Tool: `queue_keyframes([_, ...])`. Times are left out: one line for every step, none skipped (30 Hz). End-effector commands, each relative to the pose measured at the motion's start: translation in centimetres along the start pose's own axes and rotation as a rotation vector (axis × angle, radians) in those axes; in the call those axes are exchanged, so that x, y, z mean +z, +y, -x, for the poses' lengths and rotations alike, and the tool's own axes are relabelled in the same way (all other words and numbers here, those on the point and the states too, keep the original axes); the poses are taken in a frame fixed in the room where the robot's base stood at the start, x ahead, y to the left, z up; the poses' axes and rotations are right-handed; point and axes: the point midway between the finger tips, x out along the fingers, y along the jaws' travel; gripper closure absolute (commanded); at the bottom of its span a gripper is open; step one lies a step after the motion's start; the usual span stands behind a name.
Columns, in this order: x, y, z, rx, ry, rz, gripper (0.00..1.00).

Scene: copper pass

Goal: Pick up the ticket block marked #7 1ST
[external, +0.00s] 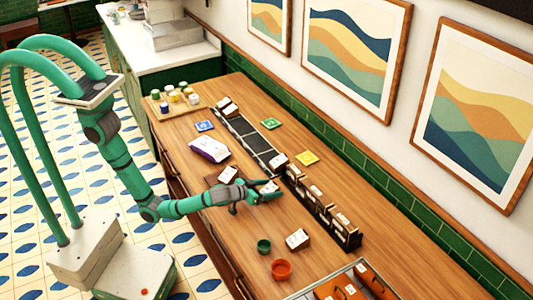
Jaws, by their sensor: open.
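My gripper (274,192) is open, low over the middle of the wooden counter, with its fingers pointing right. A small white-topped block (269,186) shows at its fingers; I cannot tell whether it is between them or just beyond. Other white-topped blocks are a loose one (297,239) right of my gripper, one (228,174) behind my wrist, and one (278,159) by the near end of a dark slotted strip (240,128). Several more stand in a black rack (350,240) along the wall side. The markings are too small to read, so I cannot tell which is #7 1ST.
A white and purple packet (209,150) lies left of the arm. Blue (204,126), green (271,124) and yellow (307,157) squares lie flat. A tray with orange items (345,288) is lower right.

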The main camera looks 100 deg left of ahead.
Motion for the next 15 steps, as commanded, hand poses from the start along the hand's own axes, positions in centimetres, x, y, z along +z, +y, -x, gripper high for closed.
queue_keyframes([-0.01,0.01,-0.21,0.000,0.000,0.000,0.36])
queue_keyframes([0.00,0.02,-0.24,0.001,0.000,0.000,0.36])
queue_keyframes([0.00,0.02,-0.23,0.001,0.000,0.000,0.36])
queue_keyframes([0.01,0.02,-0.22,0.001,0.000,0.000,0.36])
queue_keyframes([0.01,0.02,-0.21,0.001,0.000,0.000,0.36])
queue_keyframes([0.01,0.02,-0.21,0.001,0.000,0.000,0.36])
queue_keyframes([0.01,0.02,-0.21,0.001,0.000,0.000,0.41])
queue_keyframes([0.01,0.01,-0.20,0.000,0.000,0.000,0.48])
queue_keyframes([0.01,0.01,-0.20,0.000,0.000,0.000,0.57])
queue_keyframes([0.02,0.01,-0.20,0.000,0.000,0.000,0.65])
queue_keyframes([0.02,0.01,-0.20,0.000,0.000,0.000,0.72])
queue_keyframes([0.02,0.01,-0.19,0.000,0.000,0.000,0.81])
queue_keyframes([0.03,0.01,-0.19,0.000,0.000,0.000,0.83])
queue_keyframes([-0.01,0.01,-0.19,0.001,0.001,0.000,0.83])
queue_keyframes([0.00,0.01,-0.18,0.001,0.001,0.000,0.83])
